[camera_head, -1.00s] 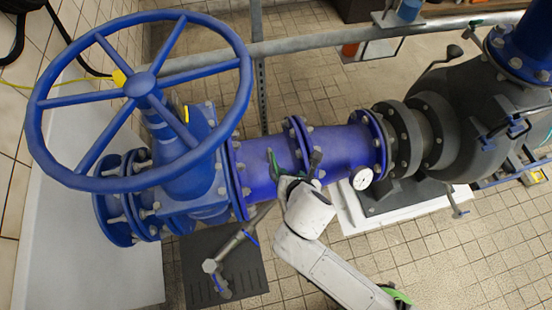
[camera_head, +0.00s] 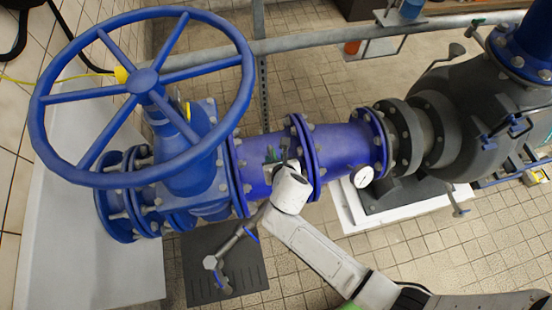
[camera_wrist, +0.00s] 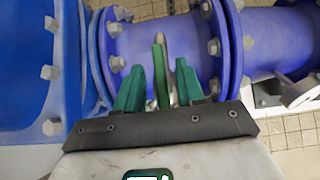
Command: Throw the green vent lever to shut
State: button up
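The green vent lever (camera_wrist: 160,76) stands on the blue-violet pipe (camera_wrist: 150,45) in the wrist view. A grey stub shows at its far end. My gripper (camera_wrist: 158,88) has two green fingers, one on each side of the lever, with a small gap to each. The gripper is open and does not look closed on the lever. In the head view my gripper (camera_head: 277,158) is over the pipe between two flanges. The lever is small there and cannot be clearly told from the green fingers.
A big blue handwheel (camera_head: 140,82) rises at the left. A round gauge (camera_head: 361,174) and a dark pump (camera_head: 470,110) are to the right. A grey pipe with a blue-banded handle (camera_head: 212,262) hangs below the main pipe. Flange bolts flank the gripper closely.

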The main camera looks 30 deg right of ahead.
jog(key=shift+w+d+f, duration=0.1)
jog(key=shift+w+f, duration=0.15)
jog(key=shift+f, duration=0.05)
grip_shut()
dwell(0.3)
